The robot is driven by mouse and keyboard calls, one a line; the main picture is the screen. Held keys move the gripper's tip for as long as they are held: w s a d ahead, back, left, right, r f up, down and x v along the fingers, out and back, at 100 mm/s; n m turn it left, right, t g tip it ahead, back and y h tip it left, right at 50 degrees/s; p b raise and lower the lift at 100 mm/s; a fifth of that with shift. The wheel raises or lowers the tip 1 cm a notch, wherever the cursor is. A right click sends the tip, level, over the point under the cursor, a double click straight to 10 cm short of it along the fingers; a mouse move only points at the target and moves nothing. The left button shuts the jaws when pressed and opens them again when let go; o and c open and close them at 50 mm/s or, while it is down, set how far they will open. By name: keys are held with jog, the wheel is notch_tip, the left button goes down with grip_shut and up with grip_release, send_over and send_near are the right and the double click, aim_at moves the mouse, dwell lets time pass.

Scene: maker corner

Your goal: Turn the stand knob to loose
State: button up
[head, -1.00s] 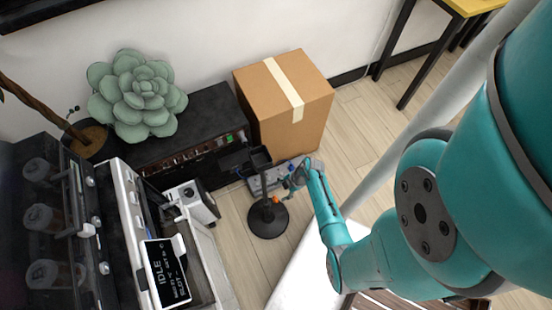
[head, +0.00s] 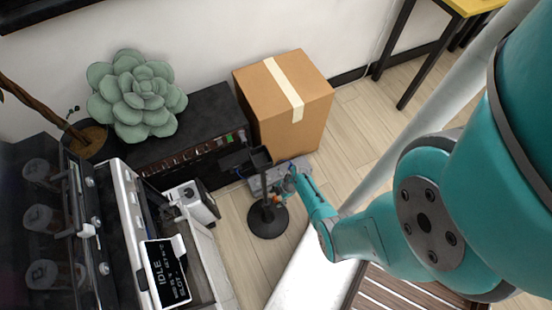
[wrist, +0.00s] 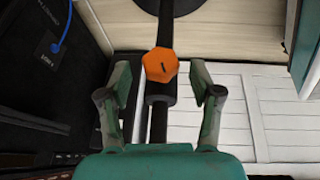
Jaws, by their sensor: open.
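The stand (head: 266,219) is black, with a round base and an upright post, and stands on the floor in the head view. Its knob (wrist: 160,65) is an orange faceted piece with a dark mark on its face, on a black collar of the post in the wrist view. My gripper (wrist: 160,84) is open, with one finger on each side of the post just short of the knob. The fingers look apart from the knob. In the head view my gripper (head: 284,188) is beside the stand post, and the knob is mostly hidden there.
A cardboard box (head: 290,105) stands behind the stand. A black cabinet (head: 195,120) with a large succulent (head: 137,95) is at the left. A white machine with a screen (head: 165,272) is at the lower left. Wooden floor (head: 350,130) is clear to the right of the box.

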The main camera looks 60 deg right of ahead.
jog(key=shift+w+a+f, duration=0.2)
jog(key=shift+a+f, duration=0.05)
jog(key=shift+f, duration=0.4)
jog(key=c, duration=1.1)
jog(key=shift+c, duration=0.2)
jog(key=shift+s, duration=0.1)
jog(key=shift+s+a+f+n+t+h, duration=0.15)
jog(key=shift+t+h, duration=0.35)
jog(key=shift+t, duration=0.25)
jog(key=shift+r+n+t+h, duration=0.15)
jog(key=shift+t+h, duration=0.35)
jog(key=shift+t, duration=0.25)
jog(key=shift+s+f+n+t+h, duration=0.1)
jog(key=shift+n+t+h, duration=0.15)
jog(key=shift+t+h, duration=0.45)
jog(key=shift+s+f+n+t+h, duration=0.1)
jog(key=shift+n+t+h, duration=0.2)
jog(key=shift+t, duration=0.7)
jog(key=shift+a+t+h, duration=0.15)
jog(key=shift+t+h, duration=0.15)
jog(key=shift+t, duration=0.2)
